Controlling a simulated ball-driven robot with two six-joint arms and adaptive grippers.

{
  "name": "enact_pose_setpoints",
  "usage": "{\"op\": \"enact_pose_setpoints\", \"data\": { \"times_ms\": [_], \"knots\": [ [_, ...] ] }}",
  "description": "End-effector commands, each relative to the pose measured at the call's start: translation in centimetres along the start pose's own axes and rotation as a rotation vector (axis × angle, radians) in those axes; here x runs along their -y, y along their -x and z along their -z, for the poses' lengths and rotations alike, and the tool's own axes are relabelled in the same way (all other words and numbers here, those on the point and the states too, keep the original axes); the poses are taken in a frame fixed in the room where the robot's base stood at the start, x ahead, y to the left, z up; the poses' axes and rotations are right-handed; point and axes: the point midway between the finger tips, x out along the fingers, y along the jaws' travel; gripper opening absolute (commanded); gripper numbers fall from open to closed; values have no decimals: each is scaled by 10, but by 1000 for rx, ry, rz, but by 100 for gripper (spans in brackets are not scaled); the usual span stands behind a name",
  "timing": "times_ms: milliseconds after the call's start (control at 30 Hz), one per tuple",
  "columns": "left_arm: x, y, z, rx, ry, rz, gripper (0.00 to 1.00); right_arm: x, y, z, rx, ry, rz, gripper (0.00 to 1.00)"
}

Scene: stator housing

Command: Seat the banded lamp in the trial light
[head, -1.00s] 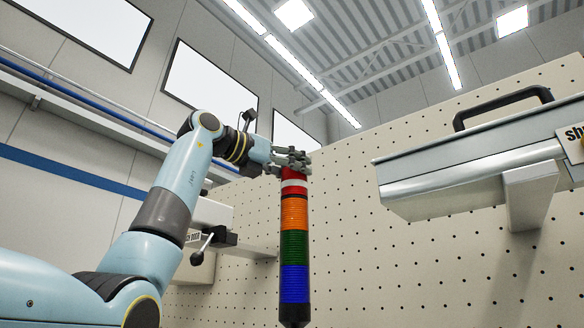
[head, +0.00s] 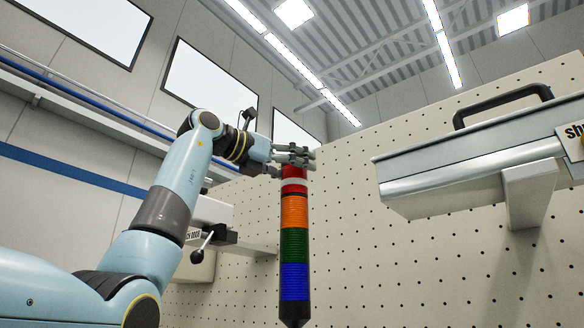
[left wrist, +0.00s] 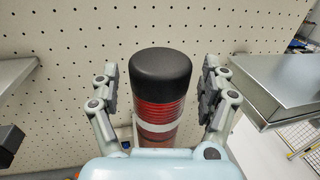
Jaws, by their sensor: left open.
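The trial light (head: 294,245) is an upright stack of orange, green and blue segments with a dark tapered lower end. The banded lamp (head: 293,185), red with a white band, stands upright on top of the orange segment, in line with it. In the left wrist view the lamp (left wrist: 155,111) has a black cap and red ribs above the white band. My left gripper (head: 294,157) is open at the lamp's top. Its fingers stand on either side of the lamp, with visible gaps in the left wrist view. The fingers hide the cap in the head view. My right gripper is not in view.
A pegboard wall (head: 400,255) stands behind the light. A grey metal housing with a black handle (head: 500,103) juts out at the right. A bracket with a black ball-ended lever (head: 205,245) is at the left. Free space lies between the light and the housing.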

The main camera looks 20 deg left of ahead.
Motion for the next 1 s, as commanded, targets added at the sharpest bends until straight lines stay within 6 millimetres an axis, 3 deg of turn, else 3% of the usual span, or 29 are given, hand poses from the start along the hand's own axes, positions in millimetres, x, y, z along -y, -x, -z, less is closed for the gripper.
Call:
{"op": "enact_pose_setpoints", "data": {
  "times_ms": [100,1000],
  "knots": [
    [0,0,0,0,0,0,94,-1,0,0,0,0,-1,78],
    [0,10,0,2,-1,0,94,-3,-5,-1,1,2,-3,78]
  ]
}}
